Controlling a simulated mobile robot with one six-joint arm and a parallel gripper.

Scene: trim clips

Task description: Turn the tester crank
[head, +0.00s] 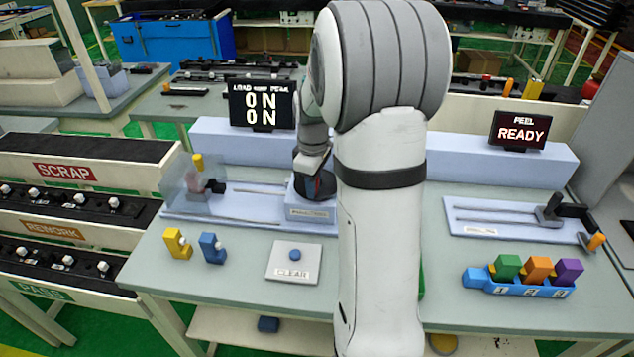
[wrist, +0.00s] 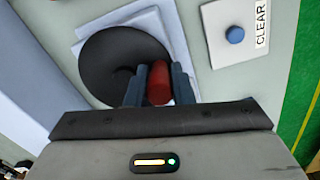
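The tester crank is a black disc (wrist: 103,62) with a red upright handle (wrist: 158,85) near its rim. In the wrist view my gripper (wrist: 160,87) has one dark finger on each side of the red handle, and both appear to touch it. In the head view my gripper (head: 311,165) reaches down to the crank, mostly hidden by my own arm. The tester (head: 225,208) is a pale blue rail base with a clear guard at its left end. Its display (head: 263,105) reads 0 N for load and 0 N for peak.
A CLEAR pad (head: 294,264) with a blue button lies in front of the tester. A yellow clip (head: 177,244) and a blue clip (head: 212,248) stand left of it. A peel rig (head: 510,217) and a blue rack (head: 515,283) with coloured clips are at the right.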

